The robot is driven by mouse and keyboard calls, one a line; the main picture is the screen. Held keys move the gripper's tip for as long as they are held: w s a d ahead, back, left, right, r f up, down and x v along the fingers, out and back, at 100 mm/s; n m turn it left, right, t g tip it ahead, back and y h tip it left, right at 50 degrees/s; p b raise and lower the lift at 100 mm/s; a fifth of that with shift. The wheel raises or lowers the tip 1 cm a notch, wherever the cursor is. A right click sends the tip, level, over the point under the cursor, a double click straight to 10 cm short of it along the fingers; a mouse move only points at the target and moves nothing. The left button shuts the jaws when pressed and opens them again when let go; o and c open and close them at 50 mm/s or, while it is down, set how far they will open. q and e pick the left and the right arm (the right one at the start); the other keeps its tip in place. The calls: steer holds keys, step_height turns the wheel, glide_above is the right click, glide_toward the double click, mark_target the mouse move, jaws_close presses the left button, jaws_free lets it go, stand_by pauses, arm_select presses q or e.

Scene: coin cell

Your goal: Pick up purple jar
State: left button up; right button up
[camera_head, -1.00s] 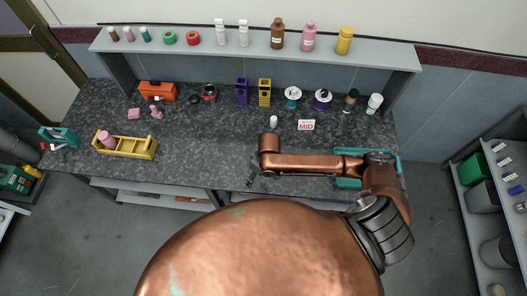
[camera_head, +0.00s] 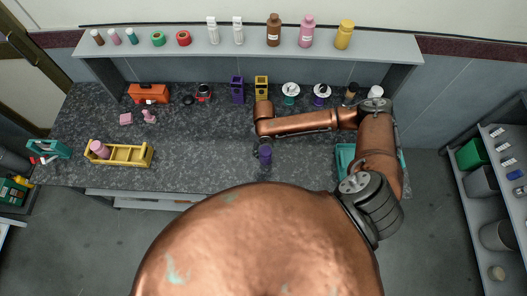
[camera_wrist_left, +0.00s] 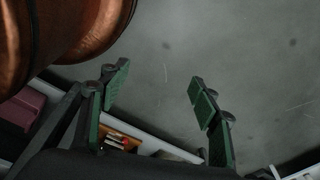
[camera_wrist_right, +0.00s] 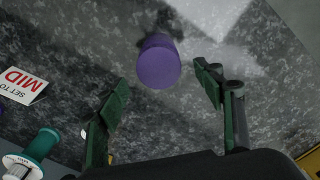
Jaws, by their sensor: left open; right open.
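The purple jar (camera_wrist_right: 159,63) stands on the dark speckled counter in the right wrist view. It also shows in the head view (camera_head: 265,152), near the counter's front middle. My right gripper (camera_wrist_right: 162,86) is open; the jar lies ahead of its fingertips, roughly between their lines, with no finger closed on it. In the head view my copper right arm hides most of that gripper. My left gripper (camera_wrist_left: 158,78) is open and empty, with grey floor behind it; it does not show in the head view.
A "SET TO MID" sign (camera_wrist_right: 21,84) and a green-and-white spool (camera_wrist_right: 36,150) are near the right gripper. A yellow caddy (camera_head: 130,156) with a pink bottle (camera_head: 99,149) stands left. A teal tray (camera_head: 344,158) is partly behind my right arm. The counter's left-middle is mostly clear.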

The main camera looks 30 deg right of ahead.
mark_target(264, 161)
steer(key=f, duration=0.2)
steer(key=s+f, duration=0.1)
steer(key=f, duration=0.1)
steer(key=shift+s+d+f+p, duration=0.1)
steer(key=shift+d+f+p, duration=0.05)
steer(key=shift+f+p, duration=0.25)
step_height(264, 161, down, 2)
steer(key=shift+f, duration=0.4)
steer(key=c, duration=1.2)
arm_select(q)
steer(key=s, duration=0.3)
steer(key=shift+s+r, duration=0.2)
steer(key=shift+r, duration=0.1)
arm_select(e)
steer(key=shift+c, duration=1.2)
steer(key=shift+r, duration=0.1)
